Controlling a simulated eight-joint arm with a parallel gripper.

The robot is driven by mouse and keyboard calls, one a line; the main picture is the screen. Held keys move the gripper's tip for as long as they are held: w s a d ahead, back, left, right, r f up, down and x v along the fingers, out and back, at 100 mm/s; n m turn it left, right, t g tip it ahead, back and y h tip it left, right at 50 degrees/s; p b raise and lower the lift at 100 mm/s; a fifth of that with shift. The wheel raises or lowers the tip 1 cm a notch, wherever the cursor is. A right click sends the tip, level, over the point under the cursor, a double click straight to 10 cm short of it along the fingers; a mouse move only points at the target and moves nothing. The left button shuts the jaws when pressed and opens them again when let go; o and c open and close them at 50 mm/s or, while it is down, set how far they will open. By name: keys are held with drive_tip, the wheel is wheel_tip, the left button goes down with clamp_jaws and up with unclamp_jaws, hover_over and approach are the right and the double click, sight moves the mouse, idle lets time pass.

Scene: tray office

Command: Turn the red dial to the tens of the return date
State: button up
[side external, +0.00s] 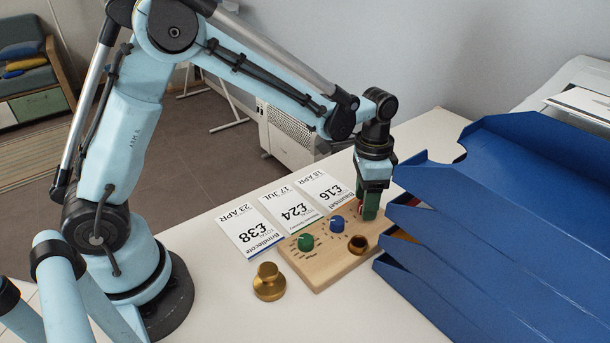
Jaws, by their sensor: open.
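My gripper (370,212) points down over the back right corner of a wooden dial board (318,278). Its jaws are open, with a sliver of red between or beside them that looks like the red dial (360,188); the rest of it is hidden. I cannot tell whether the fingers touch it. A green dial (305,242) and a blue dial (337,223) sit on the board, with marks around them.
A brass knob (268,282) stands on the white table in front of the board. Stacked blue trays (520,210) rise close to the gripper's right.

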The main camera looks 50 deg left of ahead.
wheel_tip(320, 180, up, 12)
drive_tip(key=shift+w+a, duration=0.15)
drive_tip(key=shift+a, duration=0.1)
idle(0.5)
drive_tip(key=s+a+n+t, duration=0.3)
drive_tip(key=s, duration=0.4)
drive_tip(key=s+a+f+n+t, duration=0.1)
drive_tip(key=s+a+n+t, duration=0.2)
drive_tip(key=s, duration=0.4)
drive_tip(key=shift+a+f+n+t, duration=0.25)
drive_tip(key=shift+a+n+t, duration=0.15)
drive_tip(key=shift+a+t, duration=0.35)
drive_tip(key=shift+d, duration=0.15)
